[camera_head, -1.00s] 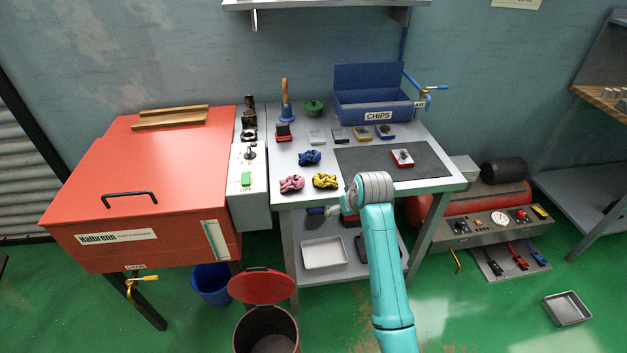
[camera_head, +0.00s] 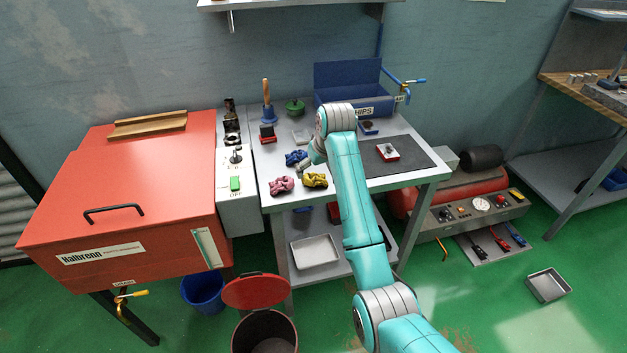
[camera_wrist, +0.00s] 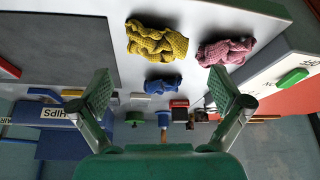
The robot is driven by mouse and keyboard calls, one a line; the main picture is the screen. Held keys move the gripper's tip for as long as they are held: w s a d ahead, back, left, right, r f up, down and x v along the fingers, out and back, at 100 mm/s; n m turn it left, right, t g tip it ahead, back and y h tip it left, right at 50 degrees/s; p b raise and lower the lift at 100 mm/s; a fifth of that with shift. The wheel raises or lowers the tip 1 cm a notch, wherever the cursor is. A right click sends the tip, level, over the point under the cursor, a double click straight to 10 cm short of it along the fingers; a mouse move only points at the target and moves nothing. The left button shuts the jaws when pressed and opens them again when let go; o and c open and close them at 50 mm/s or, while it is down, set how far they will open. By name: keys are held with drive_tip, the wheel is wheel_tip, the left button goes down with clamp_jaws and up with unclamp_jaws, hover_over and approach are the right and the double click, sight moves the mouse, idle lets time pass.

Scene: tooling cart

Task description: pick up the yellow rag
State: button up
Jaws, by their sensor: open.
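The yellow rag (camera_head: 315,179) lies crumpled on the grey table near its front edge, just right of a pink rag. In the wrist view the yellow rag (camera_wrist: 157,41) is ahead of my gripper, at the upper middle, beyond the fingertips. My gripper (camera_wrist: 164,88) is open and empty, with its two green pads wide apart. In the head view my gripper (camera_head: 308,163) is partly hidden by my arm and hangs over the table close to the yellow rag.
A pink rag (camera_head: 281,185) and a blue rag (camera_head: 296,157) lie beside the yellow one. A dark mat (camera_head: 410,160) with a red-and-white item (camera_head: 387,152) is to the right. The blue chips bin (camera_head: 345,76) stands at the back. A control box (camera_head: 236,190) adjoins the left side.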

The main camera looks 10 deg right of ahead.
sight(316, 177)
drive_tip(key=shift+d+x, duration=0.1)
drive_tip(key=shift+x, duration=1.25)
drive_tip(key=shift+d+x, duration=0.15)
drive_tip(key=shift+x, duration=1.2)
drive_tip(key=shift+s+f, duration=0.1)
drive_tip(key=shift+s, duration=0.05)
drive_tip(key=shift+d, duration=0.1)
drive_tip(key=c, duration=0.6)
